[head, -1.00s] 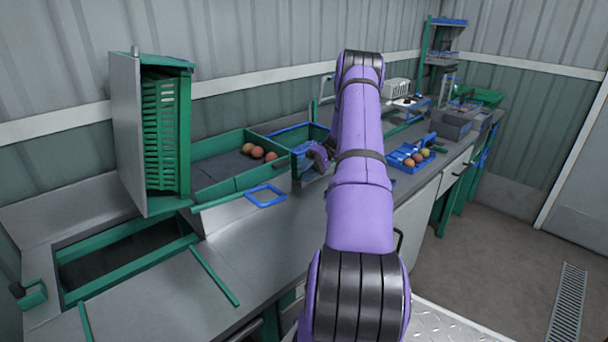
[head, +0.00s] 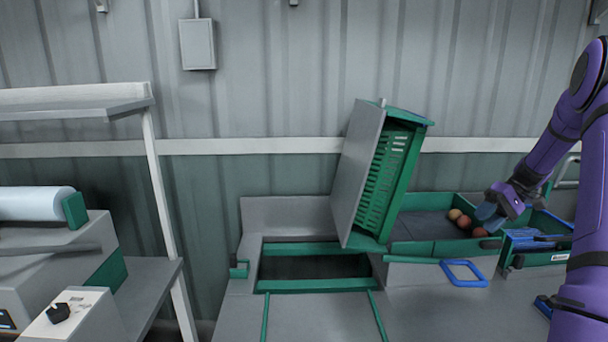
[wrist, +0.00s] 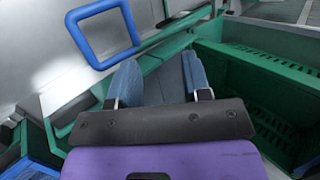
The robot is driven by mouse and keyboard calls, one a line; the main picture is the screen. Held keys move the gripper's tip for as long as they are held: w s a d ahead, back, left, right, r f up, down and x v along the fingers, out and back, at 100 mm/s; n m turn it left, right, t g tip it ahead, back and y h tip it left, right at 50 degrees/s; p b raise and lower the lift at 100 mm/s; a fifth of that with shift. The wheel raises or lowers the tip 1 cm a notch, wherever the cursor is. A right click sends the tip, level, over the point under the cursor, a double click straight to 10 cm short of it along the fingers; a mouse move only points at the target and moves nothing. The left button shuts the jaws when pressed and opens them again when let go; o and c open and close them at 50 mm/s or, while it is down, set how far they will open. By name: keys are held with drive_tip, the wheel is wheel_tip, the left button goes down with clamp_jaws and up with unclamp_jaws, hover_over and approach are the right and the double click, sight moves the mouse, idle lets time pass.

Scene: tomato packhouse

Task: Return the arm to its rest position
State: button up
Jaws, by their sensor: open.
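My purple arm reaches in from the right of the head view. My gripper (head: 488,214) is above the right end of the green-walled sorting tray (head: 426,248), close to the tomatoes (head: 463,218) in it. In the wrist view my gripper (wrist: 158,78) shows two blue-grey fingers spread apart, with nothing between them. The tray's green wall (wrist: 205,60) passes below and beyond the fingers. The upper part of my arm is cut off by the right edge of the head view.
A blue square frame (head: 464,273) lies on the counter before the tray, also seen in the wrist view (wrist: 101,33). A tilted green crate (head: 385,185) stands left of it, beside a green-edged opening (head: 315,266). A machine with a white roll (head: 36,203) stands at far left.

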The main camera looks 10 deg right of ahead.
drive_tip(key=s+a+r+h, duration=0.3)
drive_tip(key=a+r, duration=0.5)
drive_tip(key=a, duration=0.3)
drive_tip(key=s+a+r+h, duration=0.35)
drive_tip(key=a+r, duration=0.45)
drive_tip(key=a, duration=0.3)
drive_tip(key=s+a+r+t+h, duration=0.1)
drive_tip(key=s+a+t, duration=0.2)
drive_tip(key=s, duration=0.6)
drive_tip(key=s+a+r+n+t+h, duration=0.1)
drive_tip(key=s+a+t+h, duration=0.1)
drive_tip(key=s+a, duration=0.6)
drive_tip(key=shift+s+a+r+n+t, duration=0.15)
drive_tip(key=shift+s+a+n+t, duration=0.2)
drive_tip(key=shift+s, duration=0.25)
